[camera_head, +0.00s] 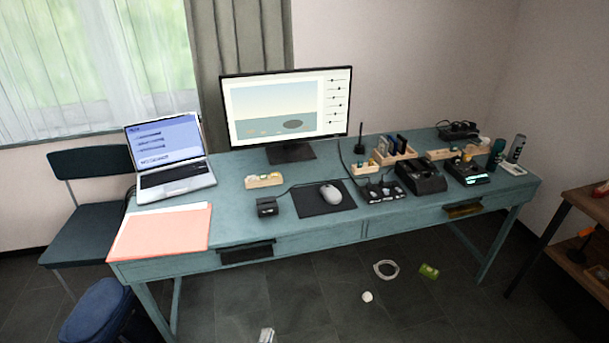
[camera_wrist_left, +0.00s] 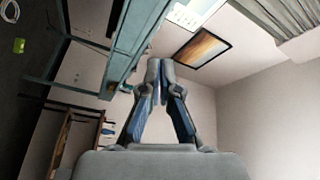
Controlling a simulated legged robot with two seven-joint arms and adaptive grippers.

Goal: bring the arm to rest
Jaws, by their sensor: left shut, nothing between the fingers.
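My left gripper (camera_wrist_left: 160,68) is shut and empty in the left wrist view, its two dark grey fingers meeting at the tips. In the head view only a small grey piece of the left gripper (camera_head: 266,335) shows at the bottom edge, low in front of the desk and apart from it. The rest of the left arm is out of that view. My right gripper is in neither view.
The blue-green desk (camera_head: 240,205) holds a laptop (camera_head: 170,158), a monitor (camera_head: 288,108), a mouse (camera_head: 330,194) and several devices. A chair (camera_head: 90,215) stands left, a wooden shelf (camera_head: 585,225) right. A white cable coil (camera_head: 386,270) and a green item (camera_head: 429,271) lie on the floor.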

